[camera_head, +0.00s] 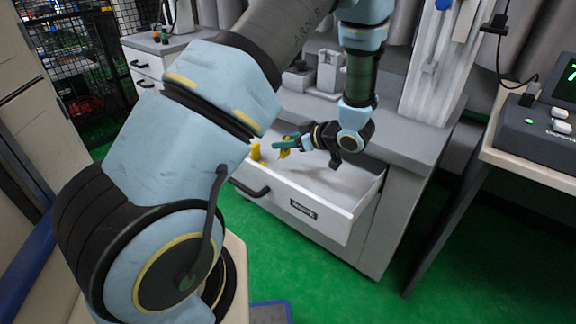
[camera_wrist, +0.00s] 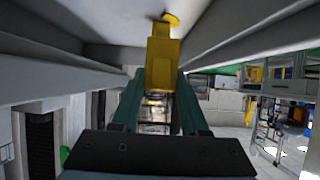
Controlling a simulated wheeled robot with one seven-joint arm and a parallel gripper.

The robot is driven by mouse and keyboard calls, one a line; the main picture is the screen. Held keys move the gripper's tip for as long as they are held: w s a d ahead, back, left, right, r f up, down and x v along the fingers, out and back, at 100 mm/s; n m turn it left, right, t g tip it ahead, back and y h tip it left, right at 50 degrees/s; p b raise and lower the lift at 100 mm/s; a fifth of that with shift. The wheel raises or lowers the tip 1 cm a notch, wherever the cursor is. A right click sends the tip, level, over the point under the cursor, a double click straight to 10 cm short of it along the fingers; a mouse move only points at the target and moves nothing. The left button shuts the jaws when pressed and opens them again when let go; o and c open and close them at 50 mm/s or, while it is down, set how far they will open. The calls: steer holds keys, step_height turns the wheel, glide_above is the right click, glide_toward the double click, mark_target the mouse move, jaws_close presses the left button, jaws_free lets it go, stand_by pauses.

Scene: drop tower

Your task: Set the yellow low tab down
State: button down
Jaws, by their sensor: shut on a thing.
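My gripper (camera_head: 286,142) has green fingers and is shut on a yellow piece (camera_head: 285,153), which I take to be the yellow low tab. It is over the open white drawer (camera_head: 340,222), near its left end. In the wrist view the yellow tab (camera_wrist: 160,55) sits between the two fingertips (camera_wrist: 158,88) and reaches beyond them. A small rounded yellow part (camera_wrist: 170,18) shows at its far end; I cannot tell if it belongs to the tab. Whether the tab touches the drawer floor cannot be told.
Another small yellow piece (camera_head: 255,151) stands at the drawer's left end, close to the tab. The drawer has a black handle (camera_head: 249,188). A grey counter (camera_head: 405,132) with grey fixtures (camera_head: 329,72) is behind. A desk (camera_head: 530,160) stands at right. The drawer's right half looks empty.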

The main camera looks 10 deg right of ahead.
steer(key=shift+f+b, duration=0.4)
steer(key=shift+f, duration=3.2)
steer(key=shift+f, duration=0.15)
steer(key=shift+c, duration=2.1)
jaws_free()
steer(key=shift+s+d+r, duration=0.1)
steer(key=shift+d+r, duration=0.1)
steer(key=shift+r, duration=0.1)
steer(key=p+v, duration=0.1)
steer(key=v, duration=1)
steer(key=shift+s, duration=0.25)
steer(key=shift+d, duration=0.15)
